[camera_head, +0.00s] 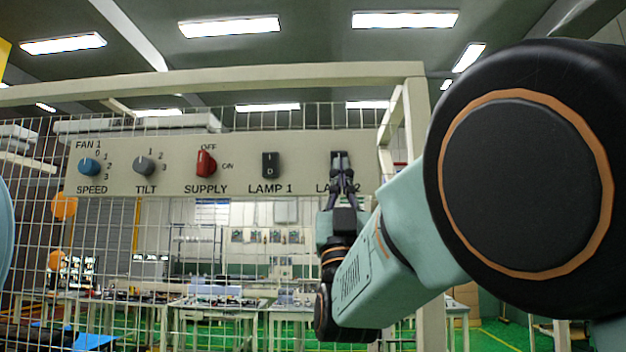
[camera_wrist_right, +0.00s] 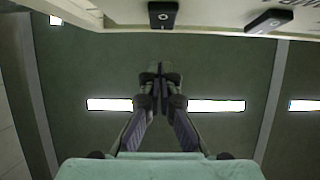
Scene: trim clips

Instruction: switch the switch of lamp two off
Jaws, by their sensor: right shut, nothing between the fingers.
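The switch of lamp two is a dark rocker (camera_wrist_right: 163,14) on the pale panel. In the head view my right gripper (camera_head: 340,157) covers nearly all of it and part of its label. In the right wrist view the shut, empty fingers (camera_wrist_right: 160,78) point toward the panel, and the switch shows apart from the tips in the picture. I cannot tell whether they touch, or which way the rocker is set. The lamp one switch (camera_head: 270,165) is a similar dark rocker to the left. My left gripper is out of view.
The panel (camera_head: 226,150) also carries a blue speed knob (camera_head: 89,167), a grey tilt knob (camera_head: 144,166) and a red supply knob (camera_head: 206,163). It hangs on a wire mesh fence under a beige beam (camera_head: 230,78). My right arm fills the right side.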

